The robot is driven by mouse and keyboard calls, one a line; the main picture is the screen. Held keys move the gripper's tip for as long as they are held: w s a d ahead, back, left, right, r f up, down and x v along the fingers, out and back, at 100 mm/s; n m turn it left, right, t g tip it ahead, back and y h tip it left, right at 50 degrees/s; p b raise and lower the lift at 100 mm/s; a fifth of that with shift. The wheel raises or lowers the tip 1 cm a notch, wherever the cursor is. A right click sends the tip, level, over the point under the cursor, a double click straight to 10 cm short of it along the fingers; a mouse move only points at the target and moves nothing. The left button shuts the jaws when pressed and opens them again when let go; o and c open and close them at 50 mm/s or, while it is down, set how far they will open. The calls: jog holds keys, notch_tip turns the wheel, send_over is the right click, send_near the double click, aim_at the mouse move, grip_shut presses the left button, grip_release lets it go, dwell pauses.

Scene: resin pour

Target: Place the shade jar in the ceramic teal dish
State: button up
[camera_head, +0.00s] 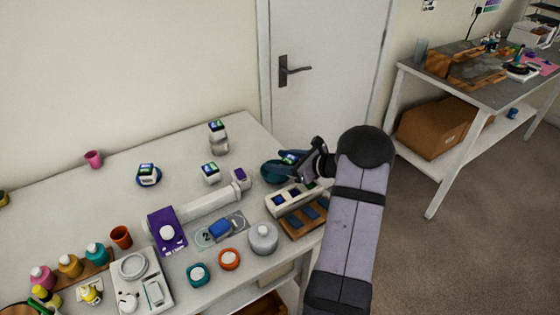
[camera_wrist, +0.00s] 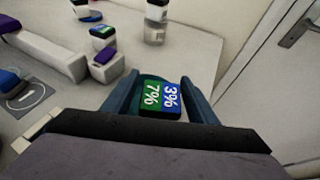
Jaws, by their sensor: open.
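A shade jar with a green and blue lid (camera_head: 289,158) is at my gripper, by the teal dish (camera_head: 272,173). In the wrist view its lid (camera_wrist: 158,97) reads 7% and 3%, with dark teal surfaces on both sides. My gripper (camera_head: 300,160) is open around or just above the jar. The jar's body and base are hidden, so I cannot tell whether it rests on the dish floor. Similar jars stand at the back (camera_head: 218,138), in the middle (camera_head: 211,173) and on a blue dish (camera_head: 147,172).
A white rack with several compartments (camera_head: 290,202) is just in front of the dish. A small purple-topped block (camera_head: 240,179) and a pale roll (camera_head: 207,207) lie to the left. A door (camera_head: 325,70) is behind.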

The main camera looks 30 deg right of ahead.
jog(key=shift+r, duration=0.1)
jog(key=shift+r+p, duration=0.65)
jog(key=b+v, duration=0.3)
jog(key=v, duration=0.9)
jog(key=shift+f, duration=0.1)
